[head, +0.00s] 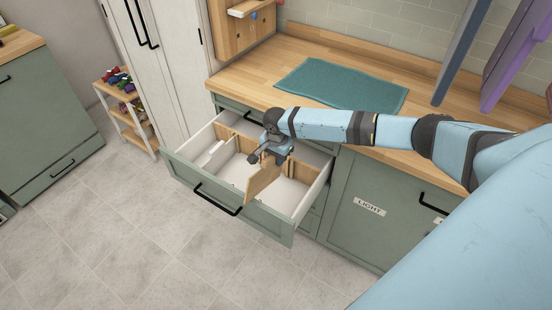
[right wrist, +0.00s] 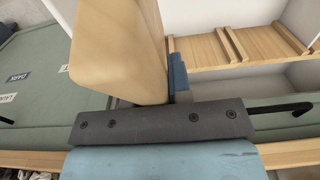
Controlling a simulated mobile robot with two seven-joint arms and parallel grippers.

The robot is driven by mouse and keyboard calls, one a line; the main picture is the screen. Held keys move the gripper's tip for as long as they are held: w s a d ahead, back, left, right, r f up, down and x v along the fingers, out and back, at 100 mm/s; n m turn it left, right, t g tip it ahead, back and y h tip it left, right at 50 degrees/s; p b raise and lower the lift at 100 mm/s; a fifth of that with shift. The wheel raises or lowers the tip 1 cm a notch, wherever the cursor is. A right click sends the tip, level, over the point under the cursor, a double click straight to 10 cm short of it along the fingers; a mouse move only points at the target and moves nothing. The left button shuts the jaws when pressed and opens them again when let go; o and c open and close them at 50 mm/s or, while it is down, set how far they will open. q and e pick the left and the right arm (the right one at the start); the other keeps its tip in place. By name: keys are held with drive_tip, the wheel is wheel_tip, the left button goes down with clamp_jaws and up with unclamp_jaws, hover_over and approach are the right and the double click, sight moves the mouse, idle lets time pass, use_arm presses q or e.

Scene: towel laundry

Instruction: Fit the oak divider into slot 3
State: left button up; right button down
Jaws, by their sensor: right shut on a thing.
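The oak divider (head: 263,180) is a flat, light wooden board. My right gripper (head: 268,156) is shut on it and holds it tilted over the open drawer (head: 203,180). In the right wrist view the divider (right wrist: 115,45) fills the upper left, with a blue-grey fingertip (right wrist: 178,78) against its right side. Slotted wooden strips (right wrist: 208,50) show inside the drawer to its right. I cannot tell which slot is slot 3, and the divider's lower edge appears clear of the strips in the wrist view. My left gripper is not in view.
The drawer has pale walls and a white piece (head: 210,152) in its left part. The wooden worktop (head: 240,80) behind carries a teal mat (head: 335,84). A cabinet labelled LIGHT (head: 370,207) stands to the right, and a small shelf (head: 128,112) to the left. The tiled floor in front is clear.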

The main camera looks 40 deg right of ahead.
drive_tip(key=shift+h, duration=0.5)
drive_tip(key=shift+w+d+f, duration=0.25)
drive_tip(key=shift+d, duration=0.4)
drive_tip(key=shift+w+d+f, duration=0.2)
drive_tip(key=shift+d, duration=0.45)
drive_tip(key=shift+w+d+f, duration=0.25)
drive_tip(key=shift+d, duration=0.4)
drive_tip(key=shift+w+d+f+t+h+b, duration=0.2)
drive_tip(key=shift+w+d, duration=0.1)
drive_tip(key=shift+d, duration=0.35)
drive_tip(key=shift+w+d+f+t+h+b, duration=0.1)
drive_tip(key=shift+w+d+f+h+b, duration=0.15)
drive_tip(key=shift+d, duration=0.35)
drive_tip(key=shift+w+d+r+t+h+p, duration=0.1)
drive_tip(key=shift+d+r+t+h+p, duration=0.15)
drive_tip(key=shift+h+p, duration=0.35)
drive_tip(key=shift+w+d+r+t+h+p, duration=0.1)
drive_tip(key=shift+t+h+p, duration=0.2)
drive_tip(key=shift+p, duration=0.4)
idle(0.6)
drive_tip(key=shift+r+t+h+p, duration=0.25)
drive_tip(key=shift+r+h+p, duration=0.05)
drive_tip(key=shift+h+p, duration=0.55)
idle(0.4)
drive_tip(key=shift+f+b, duration=0.35)
drive_tip(key=shift+f, duration=0.35)
idle(0.5)
